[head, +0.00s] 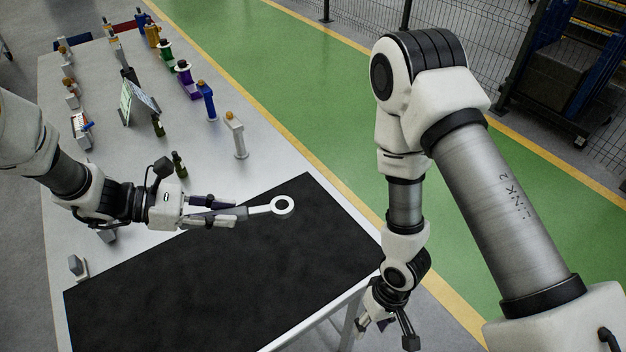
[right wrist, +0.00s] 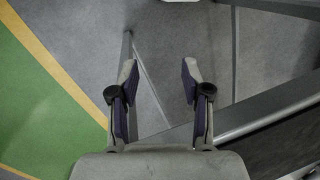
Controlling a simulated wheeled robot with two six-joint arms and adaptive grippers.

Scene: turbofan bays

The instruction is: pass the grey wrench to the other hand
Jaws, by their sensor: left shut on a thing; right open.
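The grey wrench (head: 268,208) is held in my left gripper (head: 226,210), above the black mat (head: 200,290) on the table. Its ring end points right, away from the fingers; its other end is hidden between the fingers. My right gripper (head: 385,328) hangs down just past the table's right edge, apart from the wrench. In the right wrist view my right gripper (right wrist: 160,85) is open and empty, with floor and part of the table frame below it. The wrench does not show in that view.
The white table (head: 285,162) carries several coloured holders along its far part and a small tablet-like display (head: 138,103). A dark bottle (head: 179,165) stands near my left wrist. The mat is bare. A green floor lane (head: 300,85) and mesh fence lie beyond.

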